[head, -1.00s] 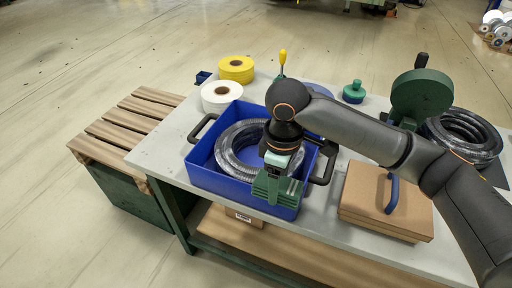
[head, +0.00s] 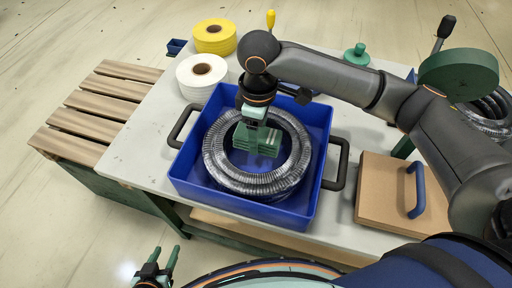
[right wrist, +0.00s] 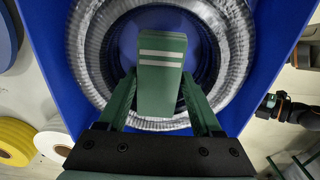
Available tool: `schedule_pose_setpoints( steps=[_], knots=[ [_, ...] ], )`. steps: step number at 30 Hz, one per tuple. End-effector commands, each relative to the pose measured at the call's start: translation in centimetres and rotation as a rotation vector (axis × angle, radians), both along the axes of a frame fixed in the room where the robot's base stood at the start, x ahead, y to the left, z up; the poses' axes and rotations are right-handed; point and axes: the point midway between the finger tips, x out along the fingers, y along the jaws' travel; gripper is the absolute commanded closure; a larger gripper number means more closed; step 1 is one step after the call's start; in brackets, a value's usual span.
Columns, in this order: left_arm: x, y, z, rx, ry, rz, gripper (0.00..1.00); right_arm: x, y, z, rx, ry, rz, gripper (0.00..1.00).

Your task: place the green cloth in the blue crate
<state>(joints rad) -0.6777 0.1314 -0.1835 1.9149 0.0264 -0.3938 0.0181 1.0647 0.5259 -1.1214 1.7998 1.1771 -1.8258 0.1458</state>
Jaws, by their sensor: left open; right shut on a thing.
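The green cloth (head: 257,140) is folded and is held by my right gripper (head: 256,125) over the open middle of the hose coil in the blue crate (head: 238,207). In the right wrist view the cloth (right wrist: 160,85) shows two pale stripes and sits between the fingers, with the crate's blue floor (right wrist: 128,42) behind it. I cannot tell whether the cloth touches the coil or the floor. My left gripper (head: 160,262) is open and empty at the bottom left, off the table and away from the crate.
The grey hose coil (head: 222,165) fills much of the crate. Black handles (head: 338,165) stick out at its sides. White (head: 201,75) and yellow (head: 215,38) rolls stand behind left. A cardboard box (head: 380,195) with a blue handle lies to the right. A wooden pallet (head: 95,105) is left.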

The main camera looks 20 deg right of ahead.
Motion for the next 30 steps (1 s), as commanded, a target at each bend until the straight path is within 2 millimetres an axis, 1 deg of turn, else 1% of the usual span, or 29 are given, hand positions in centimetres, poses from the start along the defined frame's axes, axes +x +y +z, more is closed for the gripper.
schedule_pose_setpoints(
  steps=[1,5,10,13,16,26,27,30],
  knots=[
    [-0.1,0.0,-0.3,0.001,0.003,0.000,0.50,0.0,0.0,-0.9,0.000,0.001,-0.002,0.89],
    [-0.2,0.0,-0.5,0.000,0.006,0.000,0.50,0.0,0.0,-2.0,-0.001,-0.001,-0.001,0.89],
    [-0.3,0.0,-0.9,0.000,0.008,0.000,0.50,-0.1,-0.1,-4.8,-0.002,0.001,-0.001,0.89],
    [-0.3,-0.1,-1.1,0.000,0.012,-0.002,0.50,0.0,-0.1,-6.1,-0.001,0.000,-0.001,0.89],
    [-0.3,-0.2,-1.1,-0.001,0.015,-0.004,0.50,0.0,0.0,-6.7,0.000,-0.002,0.000,0.89],
    [0.0,-0.3,-0.6,-0.003,0.006,-0.005,0.50,0.0,0.0,-6.8,0.000,-0.001,0.000,0.89],
    [0.0,-0.3,-0.6,-0.003,0.005,-0.005,0.50,0.0,0.0,-6.9,0.000,-0.001,-0.001,0.32],
    [0.1,-0.3,-0.6,-0.004,0.002,-0.004,0.50,0.0,0.0,-6.9,0.000,-0.001,0.000,0.21]
  ],
)
